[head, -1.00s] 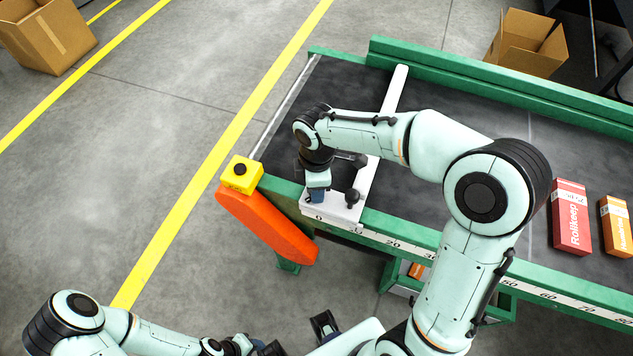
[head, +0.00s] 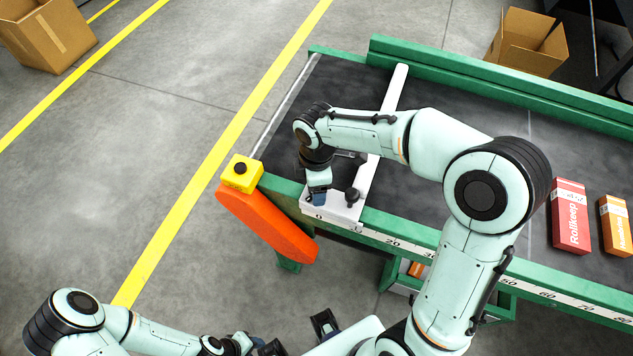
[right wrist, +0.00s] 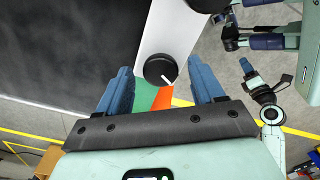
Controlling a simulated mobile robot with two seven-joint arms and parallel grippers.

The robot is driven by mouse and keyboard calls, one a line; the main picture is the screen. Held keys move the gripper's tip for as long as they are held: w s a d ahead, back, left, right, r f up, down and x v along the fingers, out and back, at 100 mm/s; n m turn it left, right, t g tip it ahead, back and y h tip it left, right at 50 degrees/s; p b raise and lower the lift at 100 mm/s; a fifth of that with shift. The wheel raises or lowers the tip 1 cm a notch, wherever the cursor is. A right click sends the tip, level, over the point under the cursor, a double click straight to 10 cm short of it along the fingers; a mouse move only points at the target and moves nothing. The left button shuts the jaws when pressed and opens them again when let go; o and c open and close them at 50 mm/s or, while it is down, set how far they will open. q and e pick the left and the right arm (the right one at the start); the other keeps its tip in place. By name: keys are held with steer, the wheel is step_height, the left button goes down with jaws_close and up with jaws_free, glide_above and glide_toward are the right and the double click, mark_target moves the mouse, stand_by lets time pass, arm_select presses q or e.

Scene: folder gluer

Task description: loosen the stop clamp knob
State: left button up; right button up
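A black round knob with a white pointer line (right wrist: 160,70) sits on the white stop block in the right wrist view. My right gripper (right wrist: 160,82) is open, with one blue finger on each side of the knob's near end; I cannot tell whether they touch it.
A yellow box with a black button (head: 241,174) and an orange guard (head: 268,228) are left of the block. The dark belt (head: 440,110) carries a red carton (head: 571,220) and an orange carton (head: 616,226). A numbered scale (head: 555,292) runs along the green front rail.

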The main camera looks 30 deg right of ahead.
arm_select(q)
steer(key=shift+w+r+p, duration=0.35)
steer(key=shift+r+p, duration=0.15)
steer(key=shift+r, duration=0.1)
steer(key=shift+w+r+p, duration=0.3)
steer(key=shift+r+p, duration=0.15)
steer(key=shift+r, duration=0.1)
arm_select(e)
step_height(320, 180, up, 13)
steer(key=shift+r, duration=0.2)
